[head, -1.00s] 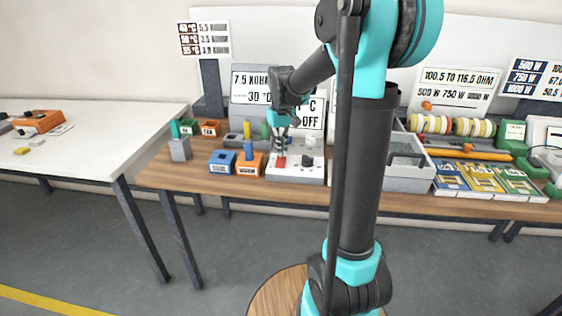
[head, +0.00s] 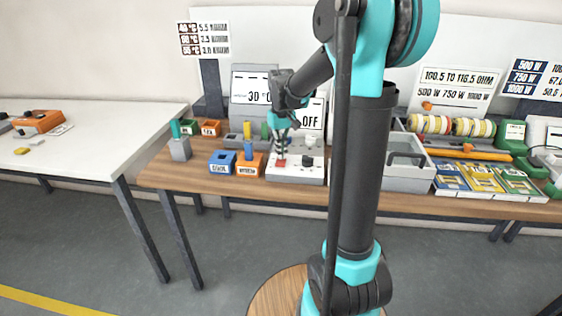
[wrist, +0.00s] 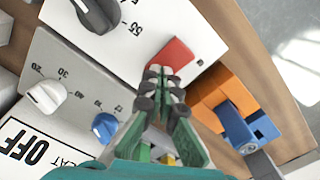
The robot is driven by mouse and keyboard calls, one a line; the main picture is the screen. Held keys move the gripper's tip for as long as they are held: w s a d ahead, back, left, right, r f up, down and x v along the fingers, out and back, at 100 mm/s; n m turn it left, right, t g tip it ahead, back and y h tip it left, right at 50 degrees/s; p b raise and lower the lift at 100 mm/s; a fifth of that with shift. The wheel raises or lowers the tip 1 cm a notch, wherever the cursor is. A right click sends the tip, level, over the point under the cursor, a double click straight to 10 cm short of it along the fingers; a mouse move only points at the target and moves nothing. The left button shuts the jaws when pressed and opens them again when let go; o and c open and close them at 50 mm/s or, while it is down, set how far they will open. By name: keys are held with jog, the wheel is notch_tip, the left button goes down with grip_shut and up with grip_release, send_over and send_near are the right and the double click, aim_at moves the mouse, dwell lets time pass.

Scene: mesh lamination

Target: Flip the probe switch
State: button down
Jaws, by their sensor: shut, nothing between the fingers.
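The red switch (head: 281,163) sits on the sloped top of a white box (head: 300,175) on the wooden bench. I take it to be the probe switch; no label is readable. It also shows in the wrist view (wrist: 176,52). My gripper (head: 280,155) points down at it with its fingers shut and empty. In the wrist view the fingertips (wrist: 163,76) overlap the near part of the red switch. I cannot tell whether they touch it. The box also carries a black knob (wrist: 97,12) with a number scale.
A grey unit with a white knob (wrist: 47,96) and a blue knob (wrist: 104,127) adjoins the white box. An orange bin (head: 250,170) and a blue bin (head: 222,168) stand left of the box. A grey tray (head: 405,180) stands right.

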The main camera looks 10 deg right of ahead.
jog(key=shift+r, duration=3.4)
